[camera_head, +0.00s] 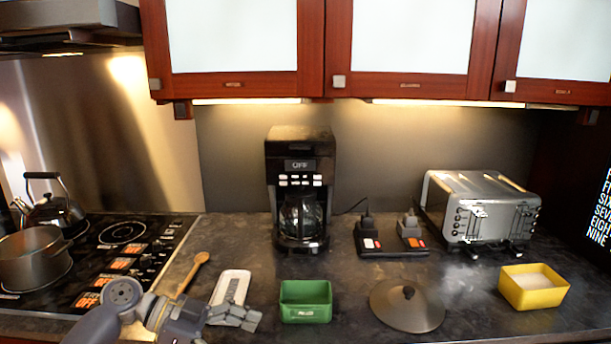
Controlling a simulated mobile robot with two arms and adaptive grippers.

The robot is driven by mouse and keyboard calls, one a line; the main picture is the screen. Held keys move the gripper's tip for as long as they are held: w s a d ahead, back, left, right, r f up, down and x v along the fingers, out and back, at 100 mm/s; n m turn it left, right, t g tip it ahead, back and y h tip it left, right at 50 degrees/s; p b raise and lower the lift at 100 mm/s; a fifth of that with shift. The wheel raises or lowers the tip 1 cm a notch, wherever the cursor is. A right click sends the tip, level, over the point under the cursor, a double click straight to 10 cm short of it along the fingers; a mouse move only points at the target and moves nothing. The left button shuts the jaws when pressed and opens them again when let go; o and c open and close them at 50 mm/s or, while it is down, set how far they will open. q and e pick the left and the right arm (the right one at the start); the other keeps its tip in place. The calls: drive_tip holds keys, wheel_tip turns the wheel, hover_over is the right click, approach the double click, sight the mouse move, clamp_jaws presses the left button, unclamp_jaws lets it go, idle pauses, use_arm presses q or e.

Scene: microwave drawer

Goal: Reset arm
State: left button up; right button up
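My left arm comes in from the lower left, in front of the stove. My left gripper (250,319) is low over the front of the counter, pointing right. It overlaps the near end of a white tray-like item (233,284) in the picture, and I cannot tell whether they touch. The finger gap is too small to judge, and I see nothing clearly held. My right gripper is not in view.
A green box (305,302), a pot lid (407,306) and a yellow container (533,287) stand along the front. A wooden spoon (194,270) lies left. A coffee maker (300,187), power strip (392,244) and toaster (480,210) stand behind. A pot (35,258) and kettle (50,210) are on the stove.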

use_arm(q)
drive_tip(key=s+d+f+n+t+y, duration=0.1)
drive_tip(key=s+d+f+n+y, duration=0.15)
drive_tip(key=s+f, duration=0.6)
drive_tip(key=s+d+f+n+y, duration=0.1)
drive_tip(key=s+f+n+y, duration=0.3)
drive_tip(key=f, duration=0.7)
drive_tip(key=s+a+f+n+t+y, duration=0.25)
drive_tip(key=s+a+n+y, duration=0.35)
drive_tip(key=s+a+n, duration=0.55)
wheel_tip(320, 180, down, 23)
drive_tip(key=s+a+m+g, duration=0.1)
drive_tip(key=s+a+m, duration=0.1)
drive_tip(key=s+a+f+g, duration=0.1)
drive_tip(key=s+a+f, duration=0.1)
drive_tip(key=s+f, duration=1.5)
drive_tip(key=shift+s+a+f+m, duration=0.25)
drive_tip(key=shift+a+f+m, duration=0.05)
drive_tip(key=shift+f, duration=0.3)
